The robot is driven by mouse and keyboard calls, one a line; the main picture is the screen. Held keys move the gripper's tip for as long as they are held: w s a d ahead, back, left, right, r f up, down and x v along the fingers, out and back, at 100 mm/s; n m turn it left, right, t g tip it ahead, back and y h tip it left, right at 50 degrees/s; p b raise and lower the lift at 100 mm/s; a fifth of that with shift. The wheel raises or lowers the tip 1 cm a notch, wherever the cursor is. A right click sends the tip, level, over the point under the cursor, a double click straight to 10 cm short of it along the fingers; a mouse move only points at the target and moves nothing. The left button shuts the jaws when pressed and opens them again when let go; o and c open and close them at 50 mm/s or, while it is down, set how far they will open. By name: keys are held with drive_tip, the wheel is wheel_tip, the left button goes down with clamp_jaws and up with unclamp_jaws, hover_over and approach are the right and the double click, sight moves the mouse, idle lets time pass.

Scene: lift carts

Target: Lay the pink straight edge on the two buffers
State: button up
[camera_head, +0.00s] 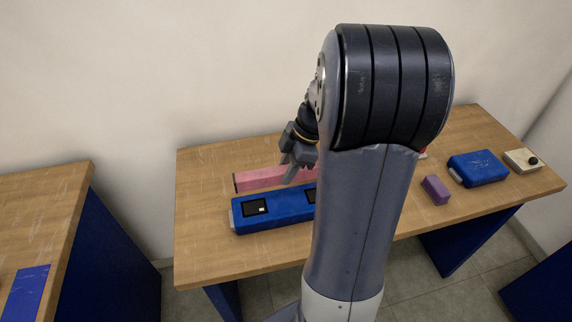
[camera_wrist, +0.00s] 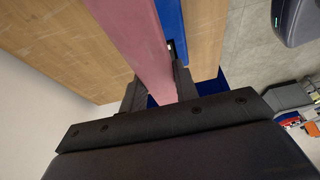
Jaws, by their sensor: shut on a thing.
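The pink straight edge (camera_head: 258,178) is a long bar with a dark left end, lying lengthwise behind a long blue block on the table. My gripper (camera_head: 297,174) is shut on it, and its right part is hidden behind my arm. In the wrist view the pink straight edge (camera_wrist: 143,45) runs from the top down between the fingers of my gripper (camera_wrist: 158,88). I cannot tell whether it touches the table. The blue block (camera_head: 281,217) has dark square recesses on top, with a small pale piece in the left one. I cannot make out the two buffers for certain.
A purple block (camera_head: 435,189), a blue case (camera_head: 478,168) and a pale box with a black knob (camera_head: 522,160) stand on the right of the wooden table (camera_head: 205,256). Another table (camera_head: 40,215) stands at left, beyond a gap. The table's front-left corner is bare.

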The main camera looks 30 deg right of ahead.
drive_tip(key=shift+f+b, duration=0.1)
drive_tip(key=shift+b, duration=0.25)
wheel_tip(320, 180, down, 8)
drive_tip(key=b, duration=0.7)
drive_tip(key=shift+r, duration=0.2)
drive_tip(key=shift+f+b, duration=0.65)
drive_tip(key=shift+b, duration=0.05)
drive_tip(key=o, duration=1.2)
drive_tip(key=shift+c, duration=0.2)
drive_tip(key=shift+r, duration=0.15)
drive_tip(key=v, duration=1)
drive_tip(key=shift+d+r, duration=0.15)
drive_tip(key=shift+r, duration=0.1)
